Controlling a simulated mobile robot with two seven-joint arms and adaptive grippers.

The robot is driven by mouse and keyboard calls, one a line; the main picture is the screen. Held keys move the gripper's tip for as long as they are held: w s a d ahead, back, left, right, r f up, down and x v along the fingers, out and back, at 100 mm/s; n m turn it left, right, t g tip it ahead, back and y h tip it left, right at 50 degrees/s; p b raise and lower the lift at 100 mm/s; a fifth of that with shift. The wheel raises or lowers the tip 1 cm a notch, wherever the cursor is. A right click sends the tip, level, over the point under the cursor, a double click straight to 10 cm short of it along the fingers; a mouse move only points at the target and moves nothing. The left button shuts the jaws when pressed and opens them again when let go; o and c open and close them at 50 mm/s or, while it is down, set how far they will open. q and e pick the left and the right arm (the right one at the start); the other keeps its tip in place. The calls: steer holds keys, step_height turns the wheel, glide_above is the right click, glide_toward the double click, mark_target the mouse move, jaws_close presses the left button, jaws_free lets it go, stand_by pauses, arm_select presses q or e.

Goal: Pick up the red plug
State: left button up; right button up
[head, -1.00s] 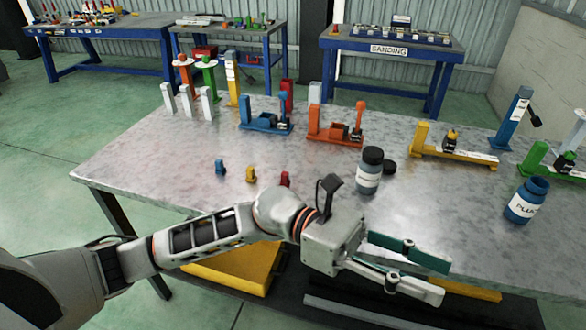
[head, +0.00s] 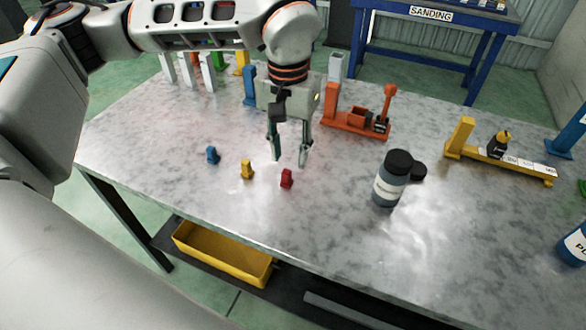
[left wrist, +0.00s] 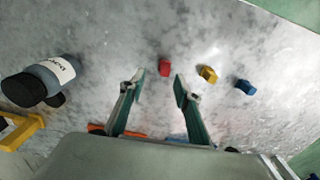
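The red plug (head: 287,178) stands on the grey metal table (head: 330,220), to the right of a yellow plug (head: 247,169) and a blue plug (head: 212,155). My left gripper (head: 290,161) points down above the table, just behind the red plug in the head view. Its fingers are apart with nothing between them. In the left wrist view the red plug (left wrist: 165,68) lies beyond the two fingertips, in line with the gap between them. The gripper does not touch it. My right gripper is not in view.
A dark bottle (head: 391,180) with a black cap (head: 418,171) beside it stands to the right. An orange fixture (head: 355,122) and a yellow fixture (head: 500,155) stand farther back. The table front around the plugs is clear.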

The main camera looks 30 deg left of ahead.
mark_target(287, 171)
arm_select(q)
steer(key=shift+w+a+f, duration=0.1)
steer(key=shift+a+f, duration=0.1)
steer(key=shift+f, duration=0.9)
steer(key=shift+w+a+f, duration=0.1)
steer(key=shift+a+f, duration=0.1)
steer(key=shift+f, duration=1.15)
steer(key=shift+w+a+f, duration=0.1)
steer(key=shift+a+f, duration=0.05)
steer(key=shift+f, duration=1.2)
steer(key=c, duration=0.9)
